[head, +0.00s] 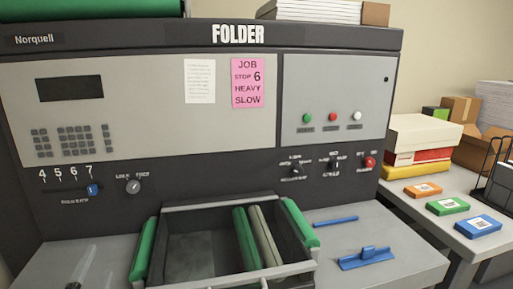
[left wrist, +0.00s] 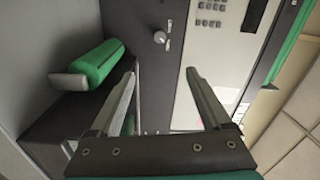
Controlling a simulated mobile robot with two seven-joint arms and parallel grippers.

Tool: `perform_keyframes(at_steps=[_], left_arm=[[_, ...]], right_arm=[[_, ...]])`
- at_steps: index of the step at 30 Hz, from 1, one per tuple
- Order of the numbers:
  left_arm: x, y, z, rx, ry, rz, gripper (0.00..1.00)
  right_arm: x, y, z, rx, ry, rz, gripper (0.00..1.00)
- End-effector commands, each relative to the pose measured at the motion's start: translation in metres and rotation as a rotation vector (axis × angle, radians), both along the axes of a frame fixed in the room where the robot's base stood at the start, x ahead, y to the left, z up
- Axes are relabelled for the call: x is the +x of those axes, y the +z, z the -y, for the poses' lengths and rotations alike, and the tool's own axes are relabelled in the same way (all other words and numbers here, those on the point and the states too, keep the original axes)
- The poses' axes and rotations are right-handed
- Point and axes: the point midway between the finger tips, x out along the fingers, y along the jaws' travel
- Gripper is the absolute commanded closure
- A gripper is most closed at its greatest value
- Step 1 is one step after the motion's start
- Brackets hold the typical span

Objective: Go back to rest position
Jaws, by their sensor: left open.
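My left gripper (left wrist: 160,75) shows in the left wrist view with its two grey fingers spread apart and nothing between them. In the head view only a small part of what looks like this gripper (head: 88,266) shows at the lower left, over the grey side shelf and left of the feed tray. The folder machine (head: 230,150) fills the head view. Its dark front and a round knob (left wrist: 160,37) are beyond the fingers in the left wrist view. My right gripper is in neither view.
The feed tray (head: 200,205) has green rollers and juts out below the panel. A blue slider (head: 93,190) stands below the 7. Blue parts (head: 367,258) lie on the right shelf. A side table (head: 418,208) at right holds coloured boxes.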

Motion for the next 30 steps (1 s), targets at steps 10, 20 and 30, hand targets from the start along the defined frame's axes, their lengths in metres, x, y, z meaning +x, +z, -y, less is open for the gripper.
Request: perform_keyframes(at_steps=[10, 20, 30], left_arm=[[-0.045, -0.059, 0.023, -0.449, 0.170, -0.202, 0.18], [-0.142, -0.132, 0.100, -0.961, 0.394, -0.600, 0.18], [-0.231, -0.149, 0.168, -1.196, 0.545, -0.949, 0.18]], right_arm=[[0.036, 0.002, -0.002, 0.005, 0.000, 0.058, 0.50], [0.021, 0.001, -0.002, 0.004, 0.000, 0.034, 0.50], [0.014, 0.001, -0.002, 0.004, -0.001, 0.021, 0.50]])
